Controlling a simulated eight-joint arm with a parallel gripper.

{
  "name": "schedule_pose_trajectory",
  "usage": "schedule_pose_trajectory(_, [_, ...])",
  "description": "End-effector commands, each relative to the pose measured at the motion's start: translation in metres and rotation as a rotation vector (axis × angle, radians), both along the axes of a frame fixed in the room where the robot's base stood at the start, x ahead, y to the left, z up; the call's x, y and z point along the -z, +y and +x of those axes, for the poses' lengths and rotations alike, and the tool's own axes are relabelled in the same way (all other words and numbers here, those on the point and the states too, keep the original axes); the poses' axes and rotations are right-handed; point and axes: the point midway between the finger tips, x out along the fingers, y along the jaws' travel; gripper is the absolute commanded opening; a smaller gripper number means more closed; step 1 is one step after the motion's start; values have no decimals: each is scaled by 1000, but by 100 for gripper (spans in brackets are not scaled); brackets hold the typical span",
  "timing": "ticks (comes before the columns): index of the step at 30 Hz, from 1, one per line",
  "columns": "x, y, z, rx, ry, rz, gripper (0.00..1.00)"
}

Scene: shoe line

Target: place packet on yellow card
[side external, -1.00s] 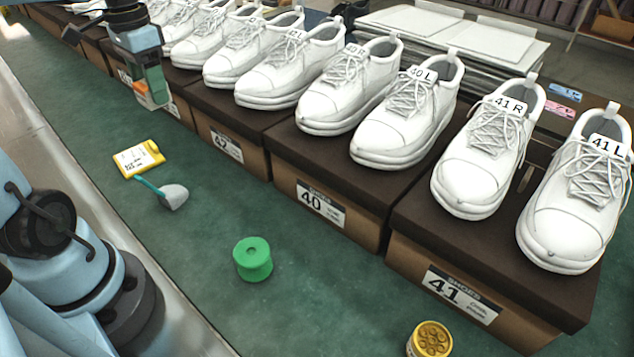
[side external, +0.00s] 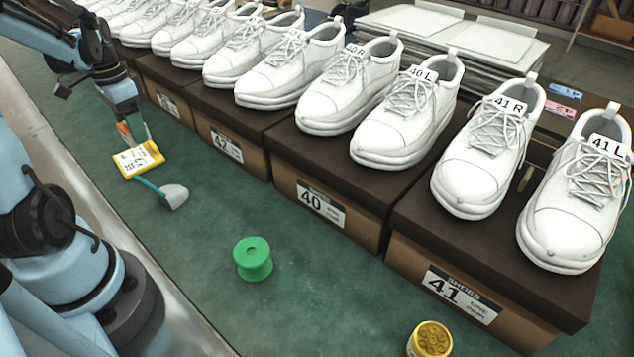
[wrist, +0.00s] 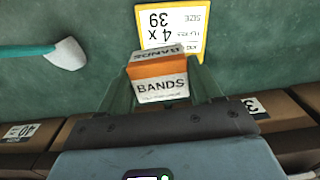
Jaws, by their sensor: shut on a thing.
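The packet (wrist: 160,88) is a small white and orange box marked BANDS, held between the fingers of my gripper (wrist: 163,76) in the wrist view. In the side external view the packet (side external: 123,129) is mostly hidden by my gripper (side external: 134,139). The yellow card (side external: 138,161) lies flat on the green surface, with a white printed face. It also shows in the wrist view (wrist: 176,27), reading SIZE 39 x 4, its near part covered by the packet. The packet is at the card's edge nearer the shoe boxes; I cannot tell whether they touch.
A small shovel-like tool (side external: 173,196) with a teal handle lies close beside the card. A green spool (side external: 253,259) and a yellow round container (side external: 430,340) stand farther along. Shoe boxes (side external: 322,203) topped with white shoes line one side.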

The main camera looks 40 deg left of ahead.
Motion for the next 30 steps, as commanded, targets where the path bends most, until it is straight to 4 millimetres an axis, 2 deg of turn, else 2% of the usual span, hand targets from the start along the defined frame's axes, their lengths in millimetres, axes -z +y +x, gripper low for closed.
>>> schedule_pose_trajectory(3, [10, 15, -7, -3, 0, 0, 30])
schedule_pose_trajectory(6, [14, 21, -9, -1, 0, 0, 30])
schedule_pose_trajectory(10, [22, 23, -10, 1, 0, 0, 30])
schedule_pose_trajectory(18, [52, 22, -10, 1, 0, 0, 30])
schedule_pose_trajectory(30, [56, 22, -10, 1, 0, 0, 30])
